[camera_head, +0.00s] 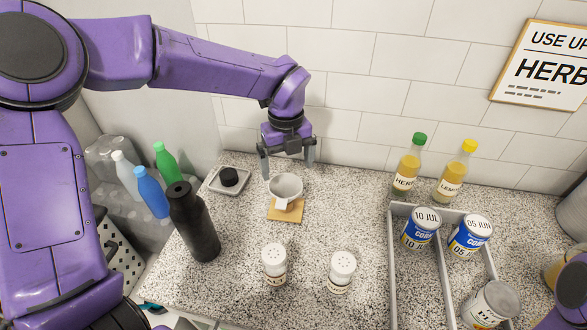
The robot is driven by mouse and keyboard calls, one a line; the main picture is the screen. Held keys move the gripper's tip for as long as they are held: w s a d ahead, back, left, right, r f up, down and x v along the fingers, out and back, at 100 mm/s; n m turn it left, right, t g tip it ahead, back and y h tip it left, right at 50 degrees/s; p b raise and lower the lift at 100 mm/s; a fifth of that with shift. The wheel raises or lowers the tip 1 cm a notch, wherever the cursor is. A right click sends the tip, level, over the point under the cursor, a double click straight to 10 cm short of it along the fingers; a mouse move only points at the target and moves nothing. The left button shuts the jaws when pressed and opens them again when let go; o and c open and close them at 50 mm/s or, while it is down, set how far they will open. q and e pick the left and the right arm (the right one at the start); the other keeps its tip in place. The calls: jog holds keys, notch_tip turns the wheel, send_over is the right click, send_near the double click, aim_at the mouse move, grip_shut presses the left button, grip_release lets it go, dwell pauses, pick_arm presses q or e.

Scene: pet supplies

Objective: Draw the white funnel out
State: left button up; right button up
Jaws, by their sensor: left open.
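A white, wide-mouthed vessel (286,187), which looks like the funnel, stands on or over a small tan square (290,213) on the speckled counter. Its open mouth faces up, and a pale tab shows at its lower front. What is below its rim at the back is hard to tell. My left gripper (288,172) points down just above and behind the funnel, with its fingers spread wide to either side of the rim. Nothing is held between them. My right gripper is out of view; only a purple part of that arm shows at the lower right edge.
A black bottle (194,222) and a grey dish with a black cap (229,178) stand left. Two shakers (274,264) (341,271) stand in front. A grey divided rack (392,262) with cans is right, with two sauce bottles (408,168) (454,175) behind it.

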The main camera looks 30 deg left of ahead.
aim_at(286, 192)
pick_arm(q)
jog(key=f, duration=0.1)
jog(key=s+f+p, duration=0.1)
jog(key=shift+s+f, duration=0.25)
jog(key=shift+f, duration=0.1)
jog(key=f, duration=0.4)
jog(key=w+f+p, duration=0.1)
jog(key=f, duration=0.1)
jog(key=shift+f, duration=0.1)
jog(key=shift+s+f, duration=0.15)
jog(key=shift+s, duration=0.05)
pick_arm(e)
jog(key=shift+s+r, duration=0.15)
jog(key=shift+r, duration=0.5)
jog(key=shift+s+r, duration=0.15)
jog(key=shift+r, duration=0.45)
pick_arm(q)
jog(key=shift+c, duration=0.3)
jog(key=c, duration=0.8)
jog(key=shift+r+p, duration=2.1)
jog(key=shift+r, duration=0.9)
jog(key=shift+c, duration=0.2)
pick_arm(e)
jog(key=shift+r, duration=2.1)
